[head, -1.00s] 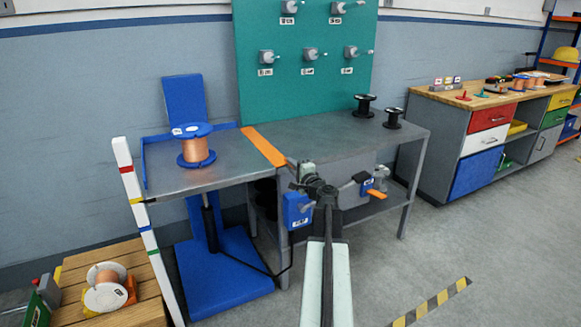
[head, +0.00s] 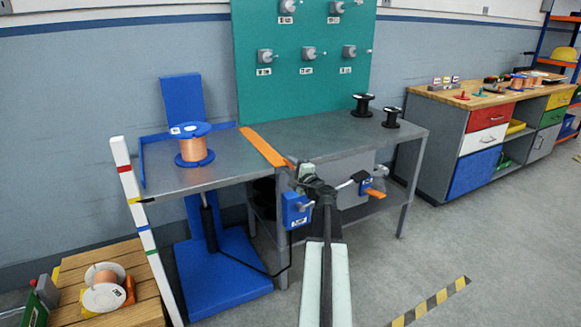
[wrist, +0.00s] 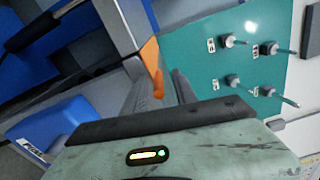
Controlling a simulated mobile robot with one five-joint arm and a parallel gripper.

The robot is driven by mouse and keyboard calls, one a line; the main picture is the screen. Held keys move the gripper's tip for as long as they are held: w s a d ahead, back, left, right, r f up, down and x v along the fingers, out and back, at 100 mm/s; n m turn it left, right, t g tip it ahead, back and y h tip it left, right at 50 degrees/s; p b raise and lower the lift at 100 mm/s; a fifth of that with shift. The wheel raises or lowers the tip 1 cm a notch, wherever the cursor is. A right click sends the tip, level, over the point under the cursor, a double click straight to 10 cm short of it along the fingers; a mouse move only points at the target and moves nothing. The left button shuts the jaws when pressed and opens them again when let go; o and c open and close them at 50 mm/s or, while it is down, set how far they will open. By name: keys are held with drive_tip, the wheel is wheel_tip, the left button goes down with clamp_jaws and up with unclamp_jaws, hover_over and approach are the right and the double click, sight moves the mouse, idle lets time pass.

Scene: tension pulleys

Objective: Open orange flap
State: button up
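The orange flap (head: 265,147) is a flat strip across the seam between the lift table and the grey bench. It lies about level with both tops. In the wrist view the orange flap (wrist: 151,55) shows ahead, with a narrow orange end pointing toward me. My gripper (head: 306,170) is at the flap's near end, by the bench's front edge. In the wrist view my gripper (wrist: 163,90) has its two fingers apart, with the orange end seen between them. I cannot tell whether they touch it.
The lift table (head: 160,180) bears a copper wire spool (head: 193,148). The grey bench (head: 345,135) holds two black spools at its back right. A blue box (head: 296,211) and a blue lever unit (head: 372,186) sit at the bench's front. A teal pegboard (head: 300,100) stands behind.

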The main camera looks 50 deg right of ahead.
drive_tip(key=v, duration=0.8)
drive_tip(key=shift+w, duration=0.1)
